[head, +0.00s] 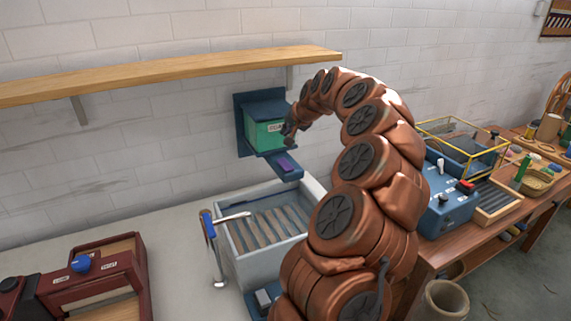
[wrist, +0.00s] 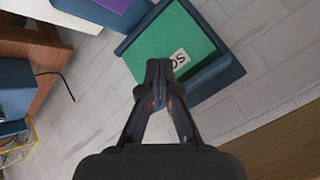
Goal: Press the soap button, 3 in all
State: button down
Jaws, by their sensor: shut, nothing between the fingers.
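The soap dispenser (head: 262,134) is a blue wall box with a green front and a white label, mounted under the shelf. A purple button (head: 287,164) sits on the blue ledge that juts out below the green front. My gripper (head: 288,130) is shut and empty at the right side of the green front, above the button. In the wrist view my shut fingertips (wrist: 158,72) overlap the green front (wrist: 160,42) beside the label, partly covering it. The purple button (wrist: 108,8) shows at the top edge there, away from the fingertips. I cannot tell whether the fingers touch the box.
A wooden shelf (head: 170,72) runs above the dispenser. A grey sink (head: 238,262) with a tap (head: 216,250) stands below. A dark red frame (head: 125,250) lies at front left. A blue machine (head: 448,212) and a yellow-framed box (head: 462,150) stand to the right.

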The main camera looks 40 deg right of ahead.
aim_at(286, 164)
jog(key=shift+f, duration=0.15)
notch_tip(286, 164, down, 8)
jog(key=shift+r+b, duration=0.15)
jog(key=shift+b, duration=0.9)
jog(key=shift+f, duration=0.4)
jog(key=shift+f+b, duration=0.1)
jog(key=shift+b, duration=0.25)
dwell(0.3)
jog(key=shift+f+b, duration=0.35)
jog(key=shift+b, duration=0.15)
jog(key=shift+f+b, duration=0.5)
jog(key=shift+b, duration=0.05)
dwell(0.8)
jog(key=shift+r, duration=0.1)
dwell(0.3)
jog(key=shift+a+r, duration=0.1)
jog(key=shift+r, duration=0.75)
